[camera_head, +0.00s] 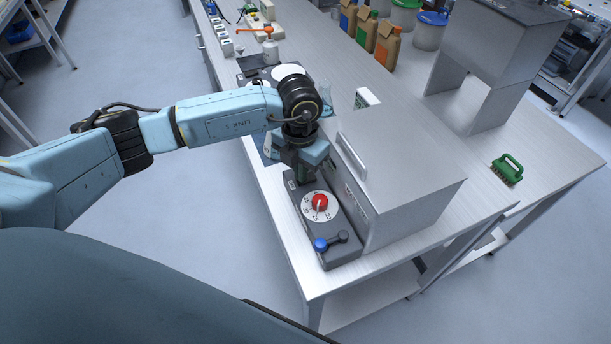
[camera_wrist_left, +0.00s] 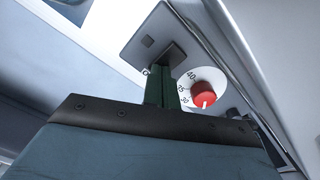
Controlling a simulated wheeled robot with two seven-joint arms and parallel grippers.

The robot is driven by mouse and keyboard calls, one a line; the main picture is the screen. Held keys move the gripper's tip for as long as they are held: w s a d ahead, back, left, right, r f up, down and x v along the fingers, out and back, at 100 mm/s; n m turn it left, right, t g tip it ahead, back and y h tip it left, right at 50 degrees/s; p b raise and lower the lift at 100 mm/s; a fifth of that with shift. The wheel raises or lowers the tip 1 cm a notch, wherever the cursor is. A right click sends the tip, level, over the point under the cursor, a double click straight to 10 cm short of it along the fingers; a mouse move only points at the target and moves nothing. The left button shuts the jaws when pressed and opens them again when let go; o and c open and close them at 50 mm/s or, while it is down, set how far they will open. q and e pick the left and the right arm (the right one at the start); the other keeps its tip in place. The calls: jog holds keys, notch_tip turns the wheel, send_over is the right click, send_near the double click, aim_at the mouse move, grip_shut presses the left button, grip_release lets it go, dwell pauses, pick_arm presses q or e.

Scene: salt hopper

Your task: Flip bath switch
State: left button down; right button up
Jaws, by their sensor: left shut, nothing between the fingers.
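A dark grey control panel (camera_head: 338,256) lies along the front of a steel box (camera_head: 415,180). The panel has a white dial with a red knob (camera_head: 319,201) and, at its near end, a lever with a blue ball (camera_head: 321,244). I cannot tell which part is the bath switch. My left gripper (camera_head: 306,176) is shut and empty, pointing down at the panel's far end, just beyond the dial. In the left wrist view, its fingers (camera_wrist_left: 161,88) reach the grey panel beside the red knob (camera_wrist_left: 204,94); contact is unclear. The gripper hides part of the panel.
The steel box has a handle (camera_head: 352,157) close to the left gripper.

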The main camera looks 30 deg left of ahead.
pick_arm(q)
notch_tip(320, 180, up, 7)
jog(key=p, duration=0.4)
jog(key=shift+f, duration=0.1)
dwell(0.6)
